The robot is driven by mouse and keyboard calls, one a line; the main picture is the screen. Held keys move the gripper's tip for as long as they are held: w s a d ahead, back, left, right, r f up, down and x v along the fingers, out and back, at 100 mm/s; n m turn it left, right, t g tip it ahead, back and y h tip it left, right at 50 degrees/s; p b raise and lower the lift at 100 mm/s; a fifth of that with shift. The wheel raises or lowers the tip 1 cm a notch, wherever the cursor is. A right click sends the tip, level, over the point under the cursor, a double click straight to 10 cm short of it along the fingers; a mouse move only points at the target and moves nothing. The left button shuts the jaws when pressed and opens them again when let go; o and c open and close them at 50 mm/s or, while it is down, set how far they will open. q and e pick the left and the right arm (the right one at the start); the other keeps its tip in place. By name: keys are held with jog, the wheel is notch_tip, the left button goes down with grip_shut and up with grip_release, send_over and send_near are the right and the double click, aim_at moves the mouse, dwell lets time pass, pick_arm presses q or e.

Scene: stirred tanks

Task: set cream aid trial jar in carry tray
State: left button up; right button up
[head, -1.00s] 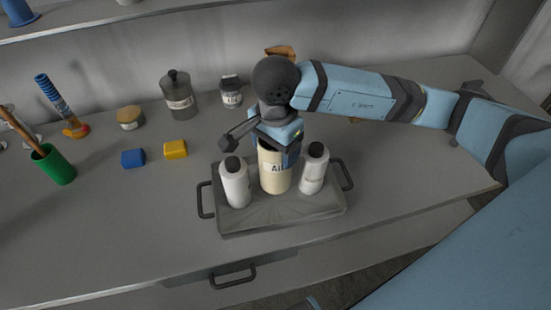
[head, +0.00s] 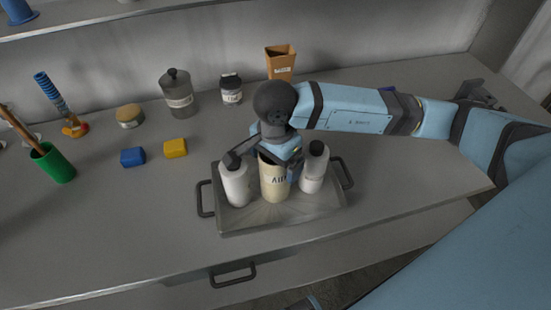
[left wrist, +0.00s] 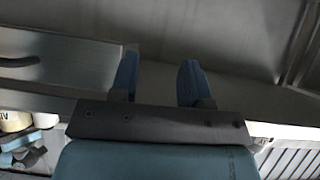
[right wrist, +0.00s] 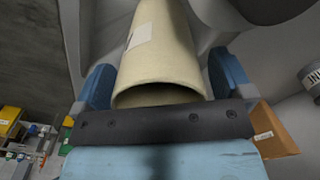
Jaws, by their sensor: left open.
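The cream jar (head: 273,183), with a white label starting "AI", stands upright in the grey carry tray (head: 250,220), between two white bottles. Its open mouth faces my palm in the right wrist view (right wrist: 160,60). My right gripper (right wrist: 162,75) is at the jar's upper part with one blue finger on each side. Narrow gaps seem to show beside the jar, so the fingers look open around it. The jar's base is hard to see against the tray floor. My left gripper (left wrist: 157,80) is open and empty; it is outside the head view.
The white bottles (head: 236,185) and (head: 314,172) flank the jar closely. Behind the tray are a grey jar (head: 177,95), a small labelled jar (head: 231,90) and an orange holder (head: 281,62). Blue (head: 132,157) and yellow (head: 175,148) blocks lie left. The front left bench is clear.

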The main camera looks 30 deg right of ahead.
notch_tip(320, 180, up, 12)
jog(key=shift+r+b, duration=0.2)
jog(key=shift+b, duration=0.1)
dwell(0.3)
jog(key=shift+s+f, duration=0.1)
dwell(0.4)
